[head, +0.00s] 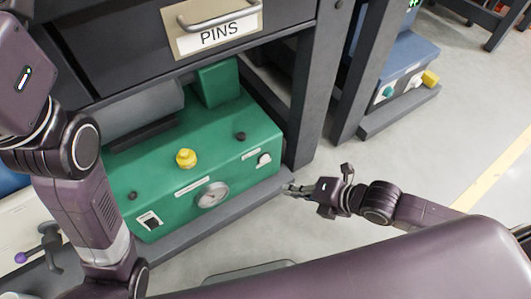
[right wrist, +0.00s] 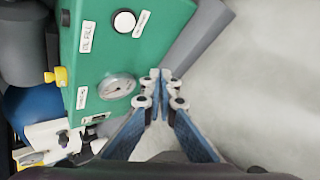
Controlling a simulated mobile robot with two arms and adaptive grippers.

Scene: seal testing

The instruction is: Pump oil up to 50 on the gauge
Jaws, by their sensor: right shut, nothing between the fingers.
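A green test unit (head: 225,150) stands on a grey base under a dark cabinet. Its front carries a round white gauge (head: 212,195), also seen in the right wrist view (right wrist: 117,87); the needle is too small to read. A yellow knob (head: 186,158) sits on top. A white knob (head: 264,160) is at the right of the front, and a white switch (head: 149,221) at the left. My right gripper (head: 287,188) is shut and empty, just off the unit's right front corner. Its fingertips meet in the right wrist view (right wrist: 160,75).
The cabinet drawer with a PINS label (head: 219,34) overhangs the unit. A dark cabinet leg (head: 310,90) stands behind my right gripper. A blue unit (head: 402,68) stands at the back right. Floor at right is clear.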

